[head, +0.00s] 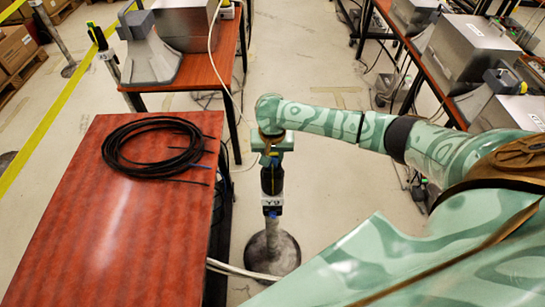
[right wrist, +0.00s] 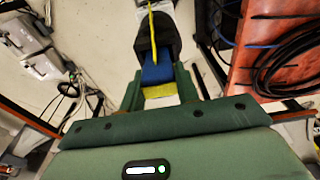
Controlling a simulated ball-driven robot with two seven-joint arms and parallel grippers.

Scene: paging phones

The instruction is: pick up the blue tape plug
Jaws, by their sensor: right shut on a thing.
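My right gripper (head: 271,161) points down over the black head of a barrier post (head: 272,180) beside the table. In the right wrist view its fingers (right wrist: 158,92) are shut on a blue piece with a yellow end, the blue tape plug (right wrist: 157,74). The black post head (right wrist: 146,47), with a thin yellow strip, shows just beyond the plug. I cannot tell whether plug and post are apart. In the head view my gripper hides the plug. My left gripper is not in view.
A black cable coil (head: 150,160) with a blue-marked end lies on the red table (head: 75,250) left of the post. The post's round base (head: 272,256) stands on the floor. Benches with grey machines (head: 185,22) stand behind and at the right. Yellow barrier tape (head: 50,115) runs at the left.

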